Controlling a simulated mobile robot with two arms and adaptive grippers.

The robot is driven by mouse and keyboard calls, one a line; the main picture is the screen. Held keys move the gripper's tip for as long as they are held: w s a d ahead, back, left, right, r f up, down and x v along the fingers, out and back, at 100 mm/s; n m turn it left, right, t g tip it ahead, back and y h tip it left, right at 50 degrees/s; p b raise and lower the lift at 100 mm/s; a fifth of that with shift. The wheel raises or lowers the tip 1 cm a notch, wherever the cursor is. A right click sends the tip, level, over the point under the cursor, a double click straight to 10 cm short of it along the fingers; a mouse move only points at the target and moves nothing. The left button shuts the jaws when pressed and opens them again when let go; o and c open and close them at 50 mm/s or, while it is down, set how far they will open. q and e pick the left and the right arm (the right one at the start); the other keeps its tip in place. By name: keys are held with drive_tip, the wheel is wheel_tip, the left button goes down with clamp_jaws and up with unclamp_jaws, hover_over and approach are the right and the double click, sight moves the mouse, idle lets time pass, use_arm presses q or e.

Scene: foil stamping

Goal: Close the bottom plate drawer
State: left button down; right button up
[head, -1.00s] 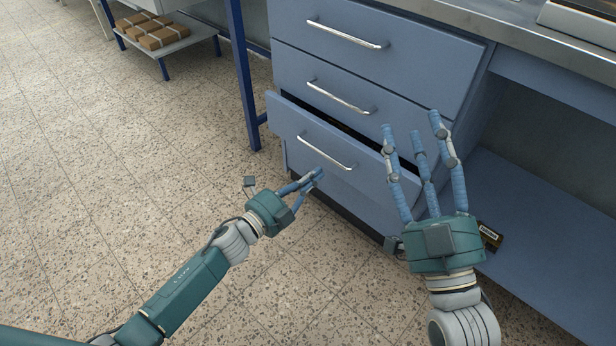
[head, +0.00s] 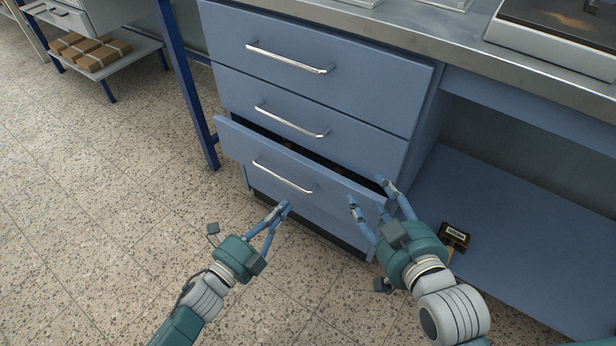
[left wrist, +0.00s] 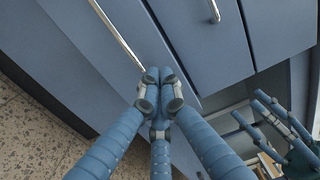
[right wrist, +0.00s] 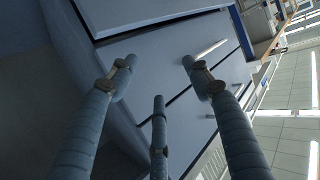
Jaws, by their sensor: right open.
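The bottom plate drawer (head: 240,147) is part of a blue cabinet and stands partly open. A dark gap shows above its front, and a silver bar handle (head: 283,176) runs across it. My right gripper (head: 369,194) is open and empty at the right end of the drawer front. Its spread fingers (right wrist: 155,72) face the drawer fronts in the right wrist view.
Two shut drawers (head: 310,85) with silver handles are above. A steel worktop (head: 400,35) tops the cabinet. A small black labelled box (head: 454,237) lies on the low blue shelf (head: 510,220) at right. A blue table leg (head: 187,85) stands left. The floor in front is clear.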

use_arm(q)
drive_tip(key=b, duration=0.1)
approach(314, 173)
drive_tip(key=w, duration=0.1)
drive_tip(key=b+x, duration=0.1)
drive_tip(key=x, duration=0.4)
drive_tip(key=shift+w+d+f, duration=0.1)
drive_tip(key=shift+d+f, duration=0.05)
drive_tip(key=shift+d, duration=0.15)
drive_tip(key=shift+w+d, duration=0.2)
drive_tip(key=shift+w, duration=0.05)
use_arm(e)
wheel_tip(314, 173, up, 14)
drive_tip(key=w+a+t+y, duration=0.1)
drive_tip(key=a+t+y, duration=0.1)
drive_tip(key=t, duration=0.4)
drive_tip(key=shift+t, duration=0.4)
drive_tip(key=shift+f, duration=0.1)
